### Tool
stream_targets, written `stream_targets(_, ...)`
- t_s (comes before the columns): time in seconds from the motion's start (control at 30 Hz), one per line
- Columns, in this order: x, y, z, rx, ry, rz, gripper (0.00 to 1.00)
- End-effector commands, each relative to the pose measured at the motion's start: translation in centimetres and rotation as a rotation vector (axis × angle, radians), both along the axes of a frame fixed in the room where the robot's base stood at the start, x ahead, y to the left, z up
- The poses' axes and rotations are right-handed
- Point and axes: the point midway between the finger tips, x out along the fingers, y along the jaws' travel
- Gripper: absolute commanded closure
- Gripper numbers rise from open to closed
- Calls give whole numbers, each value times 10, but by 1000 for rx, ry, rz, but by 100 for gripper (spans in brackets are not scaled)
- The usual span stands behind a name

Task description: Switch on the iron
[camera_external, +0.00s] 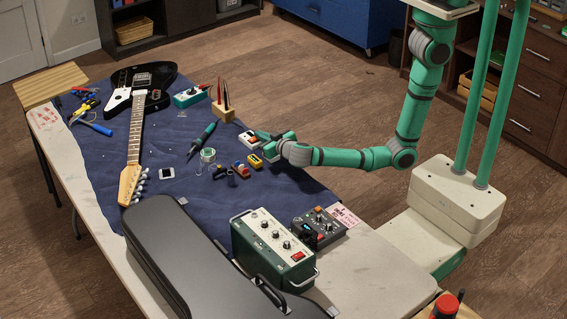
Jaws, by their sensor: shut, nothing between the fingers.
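A soldering iron (204,136) with a green handle lies on the blue cloth, its thin tip towards the lower left. I cannot make out a switch on it. My gripper (262,136) is shut and empty, low over the right part of the cloth. It is right beside a small white box with a red part (249,138) and a small yellow box (255,161). I cannot tell whether it touches either. A green and white box (262,238) with knobs and a red switch stands nearer the front; which device powers the iron is not clear.
A guitar (137,120) lies on the left of the cloth. A black case (195,260) fills the front edge. A grey knobbed pedal (318,228), a solder spool (208,155) and a wooden block with upright tools (223,112) stand around. The right table end (375,270) is clear.

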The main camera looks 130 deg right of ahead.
Motion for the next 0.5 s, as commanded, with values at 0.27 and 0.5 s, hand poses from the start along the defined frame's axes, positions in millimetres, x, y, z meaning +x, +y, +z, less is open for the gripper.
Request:
stream_targets(0.27, -3, 1, -7, 1, -67, 0, 100)
stream_targets(0.5, -2, 0, -5, 1, -62, 0, 100)
